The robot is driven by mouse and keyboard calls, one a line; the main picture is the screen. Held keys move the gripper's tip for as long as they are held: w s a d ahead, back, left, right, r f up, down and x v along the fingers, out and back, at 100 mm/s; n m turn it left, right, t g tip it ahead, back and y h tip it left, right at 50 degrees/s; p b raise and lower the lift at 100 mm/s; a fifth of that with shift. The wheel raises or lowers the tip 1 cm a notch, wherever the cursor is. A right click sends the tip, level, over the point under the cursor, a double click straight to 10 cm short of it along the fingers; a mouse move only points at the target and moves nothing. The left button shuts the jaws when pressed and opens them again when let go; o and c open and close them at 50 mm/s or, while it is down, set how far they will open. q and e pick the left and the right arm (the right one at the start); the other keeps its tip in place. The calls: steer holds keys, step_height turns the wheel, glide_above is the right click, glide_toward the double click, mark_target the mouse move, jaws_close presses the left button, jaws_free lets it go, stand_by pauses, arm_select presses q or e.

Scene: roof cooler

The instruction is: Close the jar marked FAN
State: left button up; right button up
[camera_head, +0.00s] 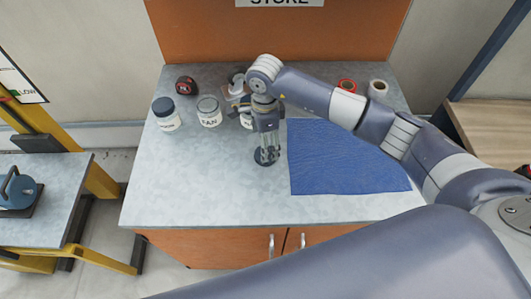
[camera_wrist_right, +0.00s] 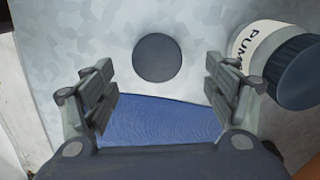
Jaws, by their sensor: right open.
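The jar marked FAN (camera_head: 209,117) stands upright toward the back left of the counter, its top greyish and without a dark lid. A dark round lid (camera_head: 261,157) lies flat on the counter, in front and to the right of that jar. In the right wrist view the lid (camera_wrist_right: 158,57) lies beyond the fingertips. My right gripper (camera_head: 267,150) points down above the lid. Its fingers (camera_wrist_right: 160,85) are apart with nothing between them. The FAN jar is not seen in the wrist view. My left gripper is not in view.
A dark-lidded jar (camera_head: 166,116) stands left of FAN. Another jar (camera_head: 246,121) is partly hidden behind my gripper. The wrist view shows a dark-lidded jar (camera_wrist_right: 258,42) marked PUM. A blue cloth (camera_head: 345,160) lies right. The counter's front left (camera_head: 180,185) is clear.

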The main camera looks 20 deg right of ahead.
mark_target(258, 151)
steer(key=f, duration=0.1)
steer(key=f+p, duration=0.2)
steer(key=f, duration=0.1)
steer(key=shift+s+d+f, duration=0.1)
steer(key=shift+s+d, duration=0.15)
steer(key=shift+d, duration=0.1)
steer(key=shift+f, duration=0.4)
steer(key=c, duration=0.7)
